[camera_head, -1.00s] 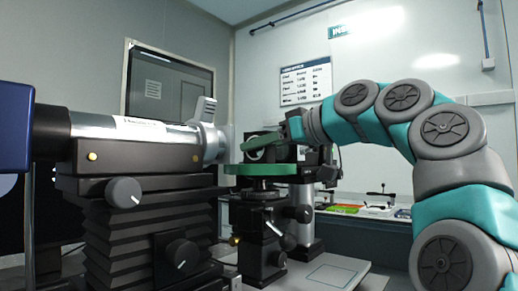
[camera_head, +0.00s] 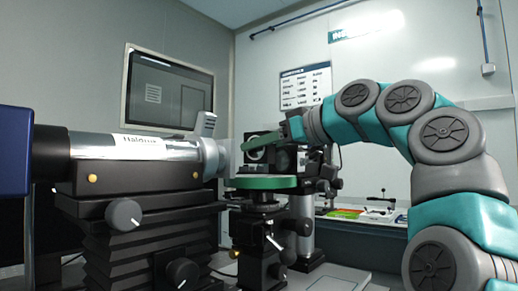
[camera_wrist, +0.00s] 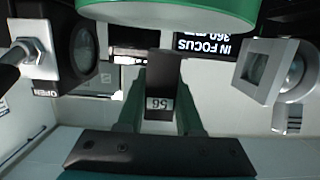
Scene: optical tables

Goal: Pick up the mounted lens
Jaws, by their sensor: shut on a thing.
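The mounted lens (camera_head: 257,156) is a dark square mount with a round ring, just above the green disc (camera_head: 262,183) in the head view. My gripper (camera_head: 271,141) is shut on it, with green fingers at the mount's sides. In the wrist view my gripper (camera_wrist: 160,112) holds the dark mount (camera_wrist: 163,72), which has a white label reading 56. The green disc (camera_wrist: 175,12) fills the top edge there. The mount looks clear of the disc, but the gap is small. The lens face is partly hidden in the head view.
A silver laser-like tube (camera_head: 140,145) on a black stage stands close at left. In the wrist view, a black round-apertured device marked OPEN (camera_wrist: 78,48) is at left and a silver square fitting (camera_wrist: 266,70) at right. A lit display (camera_wrist: 205,45) reads IN FOCUS.

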